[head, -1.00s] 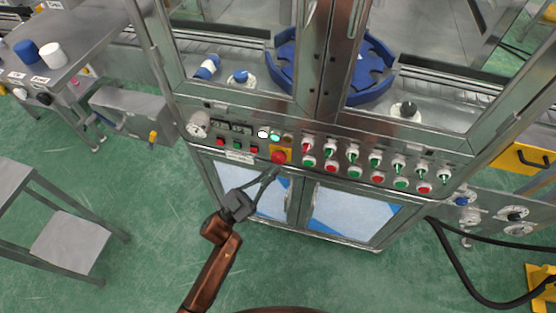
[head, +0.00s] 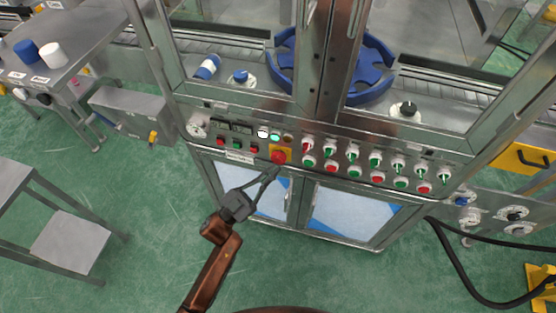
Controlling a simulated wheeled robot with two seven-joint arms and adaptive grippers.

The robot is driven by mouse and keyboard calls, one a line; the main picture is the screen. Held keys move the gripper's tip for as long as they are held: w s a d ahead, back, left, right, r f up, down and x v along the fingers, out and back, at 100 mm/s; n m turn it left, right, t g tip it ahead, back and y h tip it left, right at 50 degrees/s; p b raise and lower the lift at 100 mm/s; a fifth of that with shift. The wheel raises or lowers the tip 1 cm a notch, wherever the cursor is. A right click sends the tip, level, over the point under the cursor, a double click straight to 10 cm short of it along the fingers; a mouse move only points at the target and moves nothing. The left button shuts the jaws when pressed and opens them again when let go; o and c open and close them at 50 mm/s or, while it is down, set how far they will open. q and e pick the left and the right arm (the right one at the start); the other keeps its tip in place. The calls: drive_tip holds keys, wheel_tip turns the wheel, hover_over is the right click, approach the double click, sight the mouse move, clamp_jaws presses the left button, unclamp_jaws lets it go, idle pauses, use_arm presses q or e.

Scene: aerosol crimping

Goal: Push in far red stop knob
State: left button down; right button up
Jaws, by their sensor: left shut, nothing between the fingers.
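A red stop knob (head: 278,157) sits on a yellow plate on the front control panel (head: 330,162) of the crimping machine. My left gripper (head: 273,171) is shut and empty. Its fingertips are just below the red knob in the head view; I cannot tell whether they touch it. The knob shows above the fingertips. My right gripper is not in view.
Several red and green buttons and switches (head: 353,157) line the panel to the right of the knob. Smaller buttons and displays (head: 236,142) lie to its left. Glass doors (head: 345,212) are below the panel. A grey side table (head: 72,245) stands at the left.

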use_arm(q)
drive_tip(key=shift+w, duration=0.15)
drive_tip(key=shift+w+d, duration=0.1)
drive_tip(key=shift+w, duration=0.15)
drive_tip(key=shift+w+d, duration=0.15)
drive_tip(key=shift+w, duration=0.3)
idle(0.9)
drive_tip(key=shift+s, duration=0.15)
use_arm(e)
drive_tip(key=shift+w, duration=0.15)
use_arm(q)
drive_tip(key=shift+s+a+p, duration=0.25)
drive_tip(key=shift+s+p, duration=0.2)
drive_tip(key=shift+s, duration=0.25)
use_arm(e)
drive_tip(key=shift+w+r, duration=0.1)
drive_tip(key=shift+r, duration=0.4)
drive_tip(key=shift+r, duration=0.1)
